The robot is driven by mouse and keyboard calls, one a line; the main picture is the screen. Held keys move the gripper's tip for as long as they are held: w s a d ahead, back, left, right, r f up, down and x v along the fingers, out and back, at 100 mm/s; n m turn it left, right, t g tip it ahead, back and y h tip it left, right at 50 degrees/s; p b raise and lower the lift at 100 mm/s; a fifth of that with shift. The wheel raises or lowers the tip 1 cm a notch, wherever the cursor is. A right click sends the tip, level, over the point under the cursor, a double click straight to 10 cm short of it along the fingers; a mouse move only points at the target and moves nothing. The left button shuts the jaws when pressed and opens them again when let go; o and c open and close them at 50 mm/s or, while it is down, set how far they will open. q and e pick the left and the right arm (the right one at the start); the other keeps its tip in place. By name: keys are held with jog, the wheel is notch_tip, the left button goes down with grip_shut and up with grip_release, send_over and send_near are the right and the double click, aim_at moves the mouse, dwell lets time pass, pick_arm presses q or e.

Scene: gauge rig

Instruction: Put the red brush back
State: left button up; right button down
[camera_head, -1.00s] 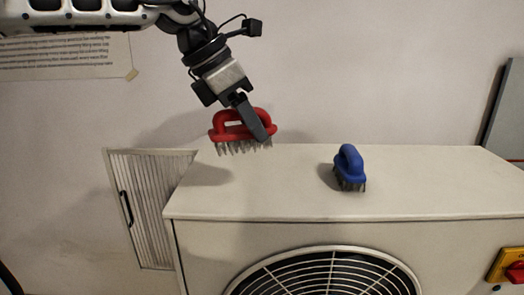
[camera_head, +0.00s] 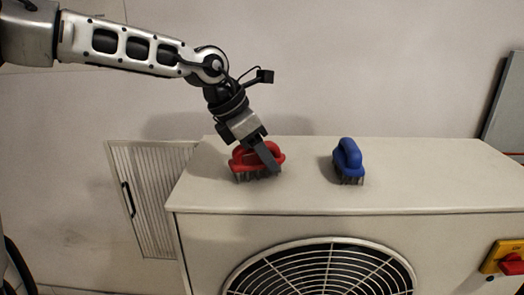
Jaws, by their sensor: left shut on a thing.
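The red brush (camera_head: 243,160) has a red loop handle and metal bristles facing down. It is at the left part of the top of a beige cabinet (camera_head: 300,195). My left gripper (camera_head: 266,156) comes from above left and is shut on the red brush's handle. The bristles are at or very near the cabinet top; I cannot tell whether they touch. The fingers hide part of the handle. My right gripper is not in view.
A blue brush (camera_head: 348,160) stands on the cabinet top to the right of the red one. The cabinet front has a round fan grille (camera_head: 325,270) and a red-and-yellow switch (camera_head: 508,262). A louvred panel (camera_head: 150,195) is at left. The top's right part is clear.

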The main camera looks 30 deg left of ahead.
pick_arm(q)
jog(key=o, duration=0.9)
jog(key=v, duration=1.2)
jog(key=shift+b, duration=0.35)
